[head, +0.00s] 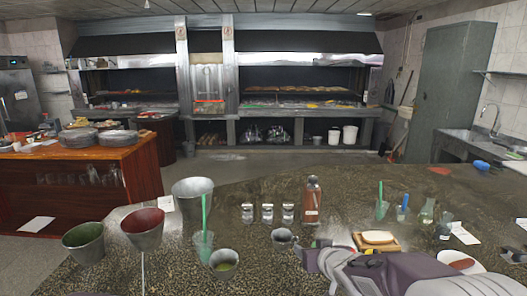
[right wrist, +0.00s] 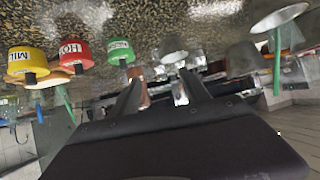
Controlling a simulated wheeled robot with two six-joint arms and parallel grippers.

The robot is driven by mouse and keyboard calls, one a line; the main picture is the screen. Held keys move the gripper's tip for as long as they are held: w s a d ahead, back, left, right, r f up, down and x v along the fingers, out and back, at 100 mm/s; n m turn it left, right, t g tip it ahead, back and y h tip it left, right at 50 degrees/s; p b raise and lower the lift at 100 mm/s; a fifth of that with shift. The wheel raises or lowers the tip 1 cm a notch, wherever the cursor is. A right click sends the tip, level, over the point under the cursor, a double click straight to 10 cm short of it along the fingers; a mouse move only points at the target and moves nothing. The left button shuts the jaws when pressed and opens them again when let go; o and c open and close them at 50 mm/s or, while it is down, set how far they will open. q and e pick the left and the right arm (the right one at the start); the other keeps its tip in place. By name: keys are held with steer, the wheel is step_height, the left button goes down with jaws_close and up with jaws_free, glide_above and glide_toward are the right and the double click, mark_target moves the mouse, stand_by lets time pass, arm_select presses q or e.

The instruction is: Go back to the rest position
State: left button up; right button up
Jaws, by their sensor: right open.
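My right gripper (head: 309,250) is open and reaches in from the lower right, over the speckled counter (head: 340,195). A small grey cup (head: 283,237) is just left of its fingertips in the head view. In the right wrist view, which looks tilted over, the two dark fingers (right wrist: 160,82) stand apart with nothing seen held between them. A grey cup (right wrist: 173,48) shows beyond the fingertips there. My left gripper is in neither view.
A brown bottle (head: 312,200) stands behind the gripper. A board with a pale block (head: 378,237) lies beside my right arm. Yellow (right wrist: 27,60), red (right wrist: 75,53) and green (right wrist: 120,50) labelled containers show in the wrist view.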

steer(key=s+d+f+g, duration=0.1)
steer(key=s+f+g, duration=0.2)
steer(key=s, duration=0.5)
steer(key=s+d+f+m+g+h, duration=0.1)
steer(key=s+d+f+g, duration=0.1)
steer(key=s+f, duration=0.3)
steer(key=s+d+f+g+h+p, duration=0.1)
steer(key=s+f+g, duration=0.3)
steer(key=s, duration=0.9)
steer(key=shift+d+f+m+g, duration=0.15)
steer(key=shift+f+m+g, duration=0.2)
steer(key=shift+g, duration=0.25)
